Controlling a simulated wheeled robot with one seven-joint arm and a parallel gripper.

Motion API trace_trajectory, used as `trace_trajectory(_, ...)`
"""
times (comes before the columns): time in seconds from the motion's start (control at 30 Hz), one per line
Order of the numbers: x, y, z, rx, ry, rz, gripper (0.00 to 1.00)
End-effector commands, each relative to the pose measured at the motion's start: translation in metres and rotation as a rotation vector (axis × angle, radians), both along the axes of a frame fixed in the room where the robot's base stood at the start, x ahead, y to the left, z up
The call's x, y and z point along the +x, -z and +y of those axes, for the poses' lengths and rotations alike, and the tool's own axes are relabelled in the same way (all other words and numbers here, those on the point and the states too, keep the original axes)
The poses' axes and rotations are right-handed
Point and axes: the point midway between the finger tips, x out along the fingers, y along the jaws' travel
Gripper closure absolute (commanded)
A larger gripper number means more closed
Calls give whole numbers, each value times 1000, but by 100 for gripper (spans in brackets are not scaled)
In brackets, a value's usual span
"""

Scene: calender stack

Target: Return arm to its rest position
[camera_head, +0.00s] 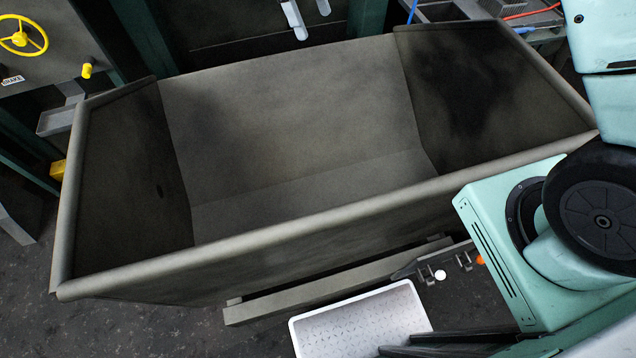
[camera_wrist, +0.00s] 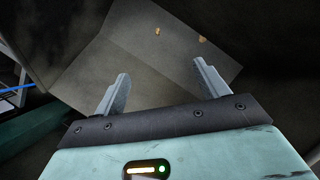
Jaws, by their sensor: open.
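My gripper (camera_wrist: 161,70) shows in the wrist view. Its two grey fingers are spread wide apart with nothing between them. My teal arm links fill the right side of the head view, partly over the right front of a large grey metal trough. I cannot surely make out the gripper in the head view. The trough (camera_head: 290,110) stands across the middle of that view, with a rounded rim, and looks empty. In the wrist view, a lighter grey panel lies beyond the fingers, with two small brown bits (camera_wrist: 157,31) on it.
A white tray (camera_head: 360,322) lies below the trough's front. A yellow handwheel (camera_head: 22,36) is on a panel at top left. Two pale metal pieces (camera_head: 293,19) show behind the trough. A rack with blue and red cables (camera_head: 530,14) is at top right. Dark floor shows at lower left.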

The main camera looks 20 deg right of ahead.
Motion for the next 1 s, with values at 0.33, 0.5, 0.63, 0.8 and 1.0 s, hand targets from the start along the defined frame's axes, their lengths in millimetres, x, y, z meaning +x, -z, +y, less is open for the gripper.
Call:
trace_trajectory(0.33,7,-22,6,-1,1,0,27)
trace_trajectory(0.5,6,-22,6,-1,1,0,27)
trace_trajectory(0.63,6,-22,6,-1,1,0,27)
trace_trajectory(0.8,6,-21,6,-1,1,0,27)
trace_trajectory(1.0,-42,-18,31,66,-20,-40,27)
